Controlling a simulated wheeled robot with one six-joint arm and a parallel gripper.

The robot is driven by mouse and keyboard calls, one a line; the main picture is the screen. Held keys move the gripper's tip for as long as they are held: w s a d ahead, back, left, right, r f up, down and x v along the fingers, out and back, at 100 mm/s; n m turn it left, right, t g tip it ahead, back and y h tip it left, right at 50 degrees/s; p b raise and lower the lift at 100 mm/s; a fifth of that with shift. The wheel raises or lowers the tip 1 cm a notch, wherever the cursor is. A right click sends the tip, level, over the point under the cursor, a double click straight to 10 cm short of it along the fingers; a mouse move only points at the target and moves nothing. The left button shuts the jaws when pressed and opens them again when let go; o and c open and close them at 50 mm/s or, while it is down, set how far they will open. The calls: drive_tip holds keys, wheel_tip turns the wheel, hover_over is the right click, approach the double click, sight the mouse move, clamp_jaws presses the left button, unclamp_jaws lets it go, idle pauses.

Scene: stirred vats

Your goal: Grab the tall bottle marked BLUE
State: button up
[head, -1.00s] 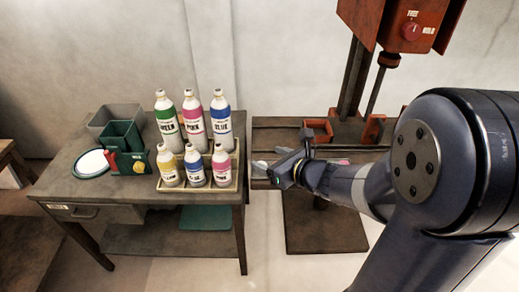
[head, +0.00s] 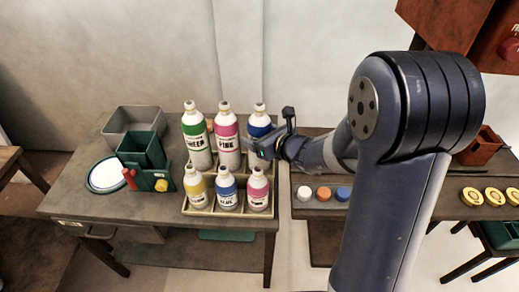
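The tall bottle with the blue band (head: 259,124) stands at the right end of the back row in the head view, beside the tall PINK bottle (head: 227,143) and the tall GREEN bottle (head: 196,141). Its label is hidden by my gripper (head: 273,132). My gripper comes in from the right at the bottle's side. Its two fingers are spread apart, one lower in front of the bottle and one higher at its right. Whether they touch the bottle I cannot tell.
Short yellow (head: 197,188), blue (head: 227,189) and pink (head: 258,190) bottles stand in front in the divided tray (head: 228,212). A green bin (head: 142,150), grey bin (head: 134,119) and white plate (head: 106,174) are left. Coloured caps (head: 323,193) lie on the right bench.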

drive_tip(key=shift+c, duration=0.3)
drive_tip(key=shift+r, duration=0.1)
clamp_jaws()
